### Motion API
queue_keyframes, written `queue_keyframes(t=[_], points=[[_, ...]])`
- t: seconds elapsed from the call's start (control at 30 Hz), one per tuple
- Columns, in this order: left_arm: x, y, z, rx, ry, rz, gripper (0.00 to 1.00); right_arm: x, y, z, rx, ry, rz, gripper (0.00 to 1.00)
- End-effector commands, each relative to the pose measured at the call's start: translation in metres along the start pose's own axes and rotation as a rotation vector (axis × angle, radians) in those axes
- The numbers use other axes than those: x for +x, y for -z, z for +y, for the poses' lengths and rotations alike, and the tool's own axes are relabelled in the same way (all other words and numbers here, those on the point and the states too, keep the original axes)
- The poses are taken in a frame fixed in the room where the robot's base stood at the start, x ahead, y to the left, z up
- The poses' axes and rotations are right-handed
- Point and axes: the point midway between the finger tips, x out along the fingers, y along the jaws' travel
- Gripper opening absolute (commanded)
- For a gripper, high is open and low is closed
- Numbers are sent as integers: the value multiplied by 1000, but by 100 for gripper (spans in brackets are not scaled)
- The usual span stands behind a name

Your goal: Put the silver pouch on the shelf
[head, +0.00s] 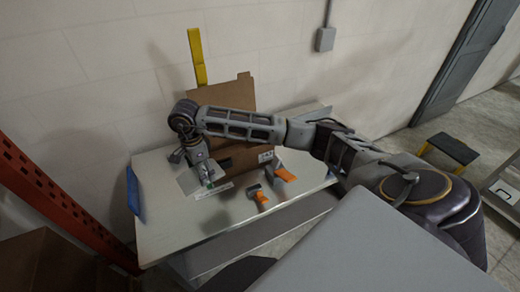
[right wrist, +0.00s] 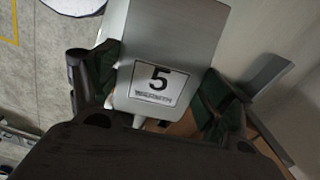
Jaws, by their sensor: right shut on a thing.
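The silver pouch (right wrist: 170,45) is a flat light-grey packet with a white label reading 5. It fills the space between the fingers of my right gripper (right wrist: 158,92) in the right wrist view. In the head view my right arm reaches in from the right, and its gripper (head: 202,168) points down over the left part of a white-topped table (head: 165,228). The grey pouch (head: 187,182) shows beside the fingers there; I cannot tell whether it touches the tabletop. Which surface is the shelf is not clear. My left gripper is not in view.
An open cardboard box (head: 228,93) stands at the back of the table, partly behind my arm. Orange-handled tools (head: 261,199) lie right of the gripper. A blue piece (head: 133,190) is on the left edge. An orange-red rack post (head: 50,190) stands left. The front tabletop is clear.

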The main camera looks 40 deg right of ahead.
Motion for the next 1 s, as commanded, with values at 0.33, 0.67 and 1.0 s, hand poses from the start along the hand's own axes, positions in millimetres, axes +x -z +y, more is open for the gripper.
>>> queue_keyframes(t=[0.33,0.67,1.0], points=[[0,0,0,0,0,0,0,-8,-68,11,-87,1,-1,55],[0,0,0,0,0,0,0,-10,-100,20,-170,-1,1,55],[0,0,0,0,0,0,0,-1,-103,28,-399,0,1,55]])
